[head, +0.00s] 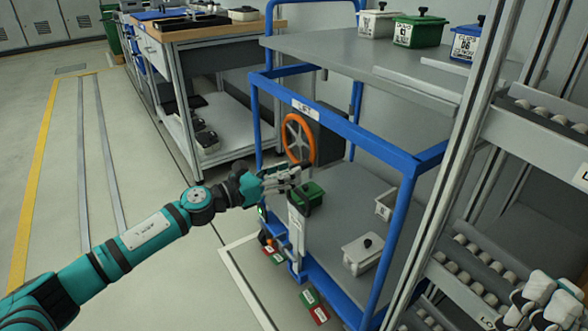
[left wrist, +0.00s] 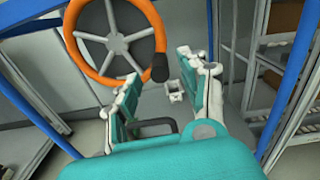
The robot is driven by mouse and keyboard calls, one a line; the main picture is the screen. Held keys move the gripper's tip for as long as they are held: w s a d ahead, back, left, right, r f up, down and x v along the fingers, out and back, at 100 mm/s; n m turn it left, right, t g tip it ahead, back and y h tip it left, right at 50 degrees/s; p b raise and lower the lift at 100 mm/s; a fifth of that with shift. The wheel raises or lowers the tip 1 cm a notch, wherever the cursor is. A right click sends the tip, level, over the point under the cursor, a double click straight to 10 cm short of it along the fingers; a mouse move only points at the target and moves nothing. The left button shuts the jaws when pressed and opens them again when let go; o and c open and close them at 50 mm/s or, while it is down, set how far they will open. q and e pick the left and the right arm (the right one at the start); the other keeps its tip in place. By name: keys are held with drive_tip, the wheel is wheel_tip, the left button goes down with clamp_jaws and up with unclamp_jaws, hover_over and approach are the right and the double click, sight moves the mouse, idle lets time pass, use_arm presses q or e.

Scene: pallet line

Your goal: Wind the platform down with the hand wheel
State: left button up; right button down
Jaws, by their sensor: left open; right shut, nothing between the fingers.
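The hand wheel (head: 298,138) has an orange rim and grey spokes and stands upright on the blue lift frame (head: 340,122). In the left wrist view the wheel (left wrist: 117,43) fills the upper left, with a dark knob (left wrist: 160,68) at its lower right rim. My left gripper (head: 292,178) is open and empty, just below the wheel; its fingers (left wrist: 162,85) point towards the knob without visibly holding it. A grey deck (head: 345,205) lies inside the frame, and a grey upper surface (head: 330,50) lies behind it. My right gripper (head: 540,300) is shut and empty at lower right.
A roller rack (head: 480,255) stands at the right. A workbench (head: 190,35) stands behind. The floor at left is clear.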

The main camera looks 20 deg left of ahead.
use_arm(q)
drive_tip(key=shift+x, duration=1.3)
clamp_jaws()
